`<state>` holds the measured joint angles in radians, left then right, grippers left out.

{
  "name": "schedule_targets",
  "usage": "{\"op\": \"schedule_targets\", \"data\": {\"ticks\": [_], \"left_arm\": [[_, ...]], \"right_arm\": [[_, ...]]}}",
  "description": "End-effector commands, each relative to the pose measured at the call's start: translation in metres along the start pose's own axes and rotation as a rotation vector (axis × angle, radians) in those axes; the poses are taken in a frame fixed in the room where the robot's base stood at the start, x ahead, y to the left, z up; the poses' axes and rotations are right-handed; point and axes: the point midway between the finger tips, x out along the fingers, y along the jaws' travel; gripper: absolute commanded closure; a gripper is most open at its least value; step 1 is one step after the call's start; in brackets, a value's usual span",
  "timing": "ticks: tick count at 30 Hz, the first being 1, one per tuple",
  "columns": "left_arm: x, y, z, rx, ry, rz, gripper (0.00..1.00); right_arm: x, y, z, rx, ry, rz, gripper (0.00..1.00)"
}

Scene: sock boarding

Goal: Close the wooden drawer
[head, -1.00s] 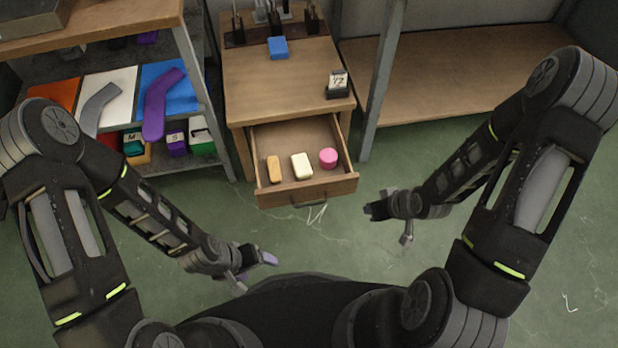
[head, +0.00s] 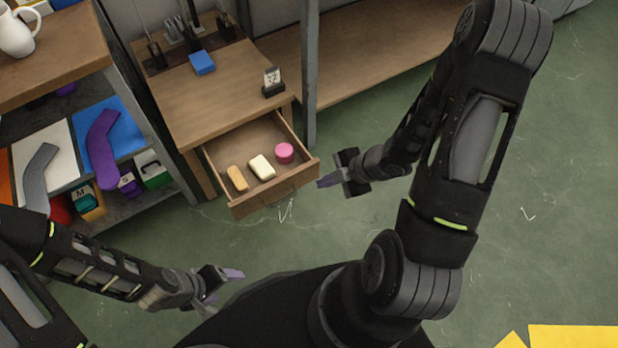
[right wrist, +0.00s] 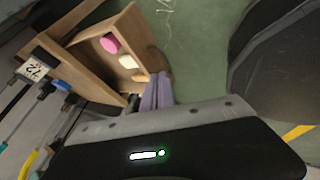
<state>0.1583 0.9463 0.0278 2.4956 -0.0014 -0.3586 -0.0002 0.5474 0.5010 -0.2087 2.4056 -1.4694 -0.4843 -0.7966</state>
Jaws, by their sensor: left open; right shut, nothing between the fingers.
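Inside lie an orange-tan bar (head: 237,178), a cream block (head: 262,167) and a pink round piece (head: 284,153). My right gripper (head: 322,183) is shut and empty, just right of the drawer front's right corner; a small gap seems to show. In the right wrist view the shut purple fingers (right wrist: 157,92) are near the drawer (right wrist: 128,40). My left gripper (head: 226,283) is open and empty, low on the left, well away from the drawer.
A shelf rack (head: 150,120) with sock boards and small boxes stands left of the cabinet. A grey post (head: 310,75) rises at the cabinet's right. A blue block (head: 202,62) and a number stand (head: 272,83) are on top. Green floor before the drawer is clear.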

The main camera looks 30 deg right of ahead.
Motion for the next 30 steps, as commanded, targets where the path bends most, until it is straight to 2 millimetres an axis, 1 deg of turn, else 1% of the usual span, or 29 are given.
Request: {"op": "schedule_targets", "data": {"ticks": [5, 8, 15, 17, 18, 19, 21, 24, 30], "left_arm": [[0.013, -0.005, 0.0, -0.001, 0.0, 0.0, 0.27], [0.021, -0.009, 0.0, -0.002, 0.0, 0.0, 0.27], [0.043, -0.02, -0.004, -0.009, 0.01, -0.005, 0.27], [0.047, -0.023, -0.006, -0.011, 0.014, -0.007, 0.27], [0.047, -0.024, -0.007, -0.012, 0.016, -0.008, 0.27], [0.043, -0.022, -0.007, -0.012, 0.016, -0.008, 0.27], [0.043, -0.022, -0.007, -0.012, 0.016, -0.007, 0.27], [0.043, -0.021, -0.006, -0.011, 0.015, -0.007, 0.27], [0.043, -0.021, -0.006, -0.011, 0.014, -0.007, 0.27]], "right_arm": [[0.021, -0.002, 0.001, 0.0, 0.002, 0.0, 1.0], [0.038, -0.003, 0.001, 0.0, 0.002, -0.002, 1.0], [0.088, -0.003, 0.001, -0.001, 0.002, -0.003, 1.0], [0.099, -0.003, 0.001, 0.0, 0.002, -0.003, 1.0], [0.103, 0.0, 0.001, 0.0, 0.001, -0.001, 1.0], [0.102, 0.009, 0.0, -0.002, 0.0, 0.003, 1.0], [0.107, 0.019, 0.0, -0.001, 0.0, 0.002, 1.0], [0.112, 0.028, 0.0, 0.0, 0.001, 0.001, 1.0], [0.115, 0.035, 0.0, 0.001, 0.0, 0.0, 1.0]]}}
